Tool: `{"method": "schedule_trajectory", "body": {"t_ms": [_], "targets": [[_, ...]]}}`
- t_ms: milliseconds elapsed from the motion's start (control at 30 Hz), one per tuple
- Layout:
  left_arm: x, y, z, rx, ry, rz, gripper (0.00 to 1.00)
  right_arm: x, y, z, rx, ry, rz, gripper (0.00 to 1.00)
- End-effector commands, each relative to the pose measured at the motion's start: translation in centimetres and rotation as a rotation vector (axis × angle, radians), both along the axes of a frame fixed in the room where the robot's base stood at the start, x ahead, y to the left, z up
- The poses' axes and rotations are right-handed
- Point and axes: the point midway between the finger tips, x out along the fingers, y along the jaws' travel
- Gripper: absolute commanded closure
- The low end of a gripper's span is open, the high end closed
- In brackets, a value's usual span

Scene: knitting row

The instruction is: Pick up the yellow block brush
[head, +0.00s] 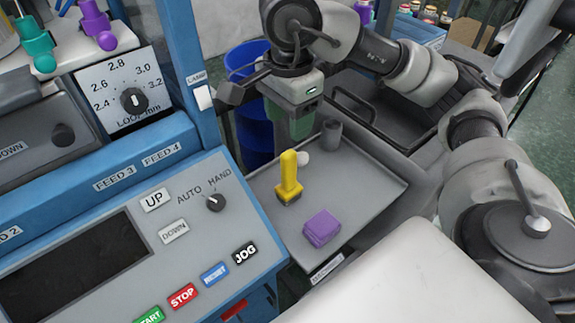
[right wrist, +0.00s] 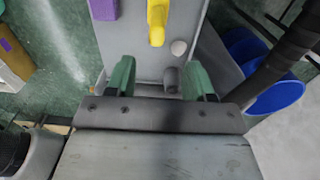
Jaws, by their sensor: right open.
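The yellow block brush (head: 289,176) stands upright, handle up and dark base down, on a grey tray (head: 372,188) beside the blue machine. It also shows at the top of the right wrist view (right wrist: 157,24). My right gripper (head: 298,130) is above the far end of the tray, behind the brush and apart from it. In the right wrist view its two green fingers (right wrist: 160,72) are spread wide with nothing held between them; the brush lies beyond their tips. My left gripper is not in view.
A purple block (head: 322,228) sits on the tray in front of the brush. A small white ball (head: 303,158) and a grey cylinder (head: 331,134) are behind it. The machine's control panel (head: 150,245) borders the tray on the left. A blue bin (head: 252,130) stands behind.

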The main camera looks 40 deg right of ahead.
Motion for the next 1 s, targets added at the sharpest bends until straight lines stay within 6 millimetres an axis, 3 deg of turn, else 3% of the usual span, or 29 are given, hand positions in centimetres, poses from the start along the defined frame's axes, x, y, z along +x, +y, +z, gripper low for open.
{"method": "schedule_trajectory", "body": {"t_ms": [200, 333, 467, 700, 1000], "targets": [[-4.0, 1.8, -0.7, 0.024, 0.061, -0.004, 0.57, -0.1, 0.0, -3.4, 0.003, 0.006, 0.0, 0.47], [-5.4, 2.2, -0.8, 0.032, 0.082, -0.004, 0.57, -0.1, 0.0, -4.4, 0.003, 0.002, 0.001, 0.47], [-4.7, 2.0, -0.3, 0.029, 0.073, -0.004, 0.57, 0.0, -0.1, -5.3, 0.002, 0.005, -0.001, 0.47], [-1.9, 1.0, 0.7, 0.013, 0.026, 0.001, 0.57, 0.1, -0.2, -8.8, 0.003, 0.006, 0.0, 0.47], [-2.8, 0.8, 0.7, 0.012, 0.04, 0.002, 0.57, 0.2, -0.2, -9.7, 0.004, 0.001, 0.001, 0.47]]}}
